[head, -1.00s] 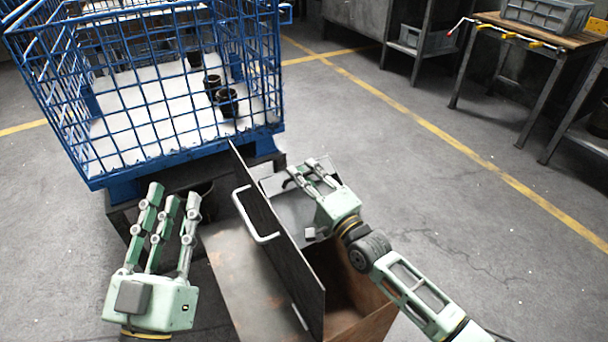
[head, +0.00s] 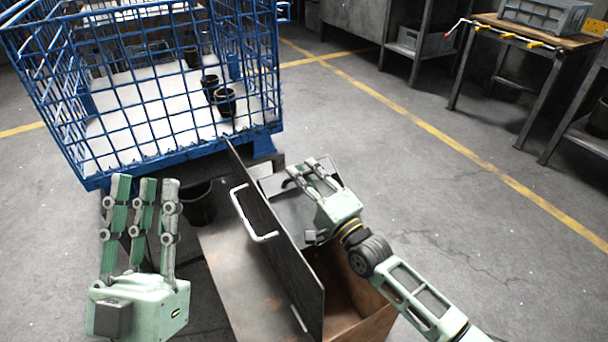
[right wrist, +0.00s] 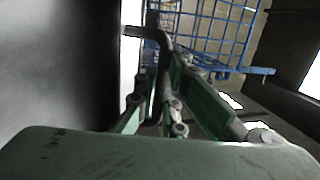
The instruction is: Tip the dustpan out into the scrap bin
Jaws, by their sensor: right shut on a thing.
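The scrap bin (head: 368,325) is a rusty brown metal box at the bottom centre. Its dark lid (head: 277,240) with a white handle (head: 250,215) stands up, and the right side is open. My right gripper (head: 303,172) is beyond the bin's opening, shut on the dustpan (head: 287,208), a grey sheet-metal pan beside the lid, partly hidden by the gripper and lid. In the right wrist view, a dark bar (right wrist: 165,55) lies between the fingers. I cannot see any scrap in the pan. My left gripper (head: 142,190) is open and empty, left of the bin.
A blue wire cage (head: 180,155) with several dark cups (head: 225,102) stands behind the bin. A dark bucket (head: 200,205) is on the floor between my left gripper and the bin. A workbench (head: 535,35) stands at the back right. The floor on the right is clear.

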